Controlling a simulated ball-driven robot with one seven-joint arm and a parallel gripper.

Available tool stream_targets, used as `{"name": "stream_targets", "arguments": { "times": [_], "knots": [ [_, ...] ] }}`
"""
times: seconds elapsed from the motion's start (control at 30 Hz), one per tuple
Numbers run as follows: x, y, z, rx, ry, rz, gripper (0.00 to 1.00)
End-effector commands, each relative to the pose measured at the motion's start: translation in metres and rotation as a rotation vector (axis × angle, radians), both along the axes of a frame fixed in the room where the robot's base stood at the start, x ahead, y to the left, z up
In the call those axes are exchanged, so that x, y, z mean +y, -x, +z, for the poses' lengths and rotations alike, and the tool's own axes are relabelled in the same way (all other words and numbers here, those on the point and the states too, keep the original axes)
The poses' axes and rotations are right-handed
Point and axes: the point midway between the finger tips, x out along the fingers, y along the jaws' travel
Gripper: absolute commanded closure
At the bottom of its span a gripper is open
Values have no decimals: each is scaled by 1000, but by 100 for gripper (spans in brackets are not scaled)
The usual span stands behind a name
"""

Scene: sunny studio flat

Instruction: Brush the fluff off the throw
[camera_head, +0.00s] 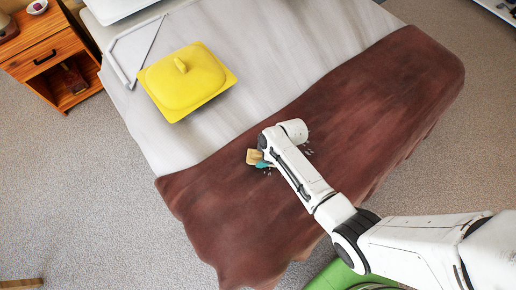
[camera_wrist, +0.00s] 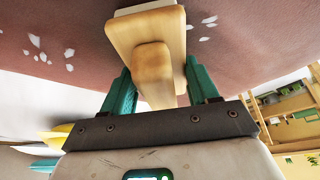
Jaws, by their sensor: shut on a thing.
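The reddish-brown throw (camera_head: 390,95) lies across the pale bed. My gripper (camera_head: 263,164) is low over the throw's middle, its teal fingers shut on a wooden brush (camera_head: 253,157). In the wrist view the brush (camera_wrist: 118,38) sits between the two fingers of my gripper (camera_wrist: 160,75), its block against or very close to the throw (camera_wrist: 250,35). White bits of fluff (camera_wrist: 69,54) lie on the throw on both sides of the brush. In the head view some fluff (camera_head: 307,151) shows beside my wrist; my arm may hide more.
A yellow lidded dish (camera_head: 185,80) stands on the pale bedcover (camera_head: 270,50), with a thin white frame (camera_head: 115,62) beside it. A wooden nightstand (camera_head: 50,55) is at the upper left. A green object (camera_head: 340,277) is at the bottom edge, partly under my arm. Carpet (camera_head: 90,180) at left is clear.

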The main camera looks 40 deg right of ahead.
Motion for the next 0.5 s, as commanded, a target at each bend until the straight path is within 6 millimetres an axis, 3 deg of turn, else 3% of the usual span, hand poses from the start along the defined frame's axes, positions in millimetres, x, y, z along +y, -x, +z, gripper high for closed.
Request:
{"name": "stream_targets", "arguments": {
  "times": [0.5],
  "knots": [
    [-43, 0, -1, 0, 0, -3, 74]
  ]
}}
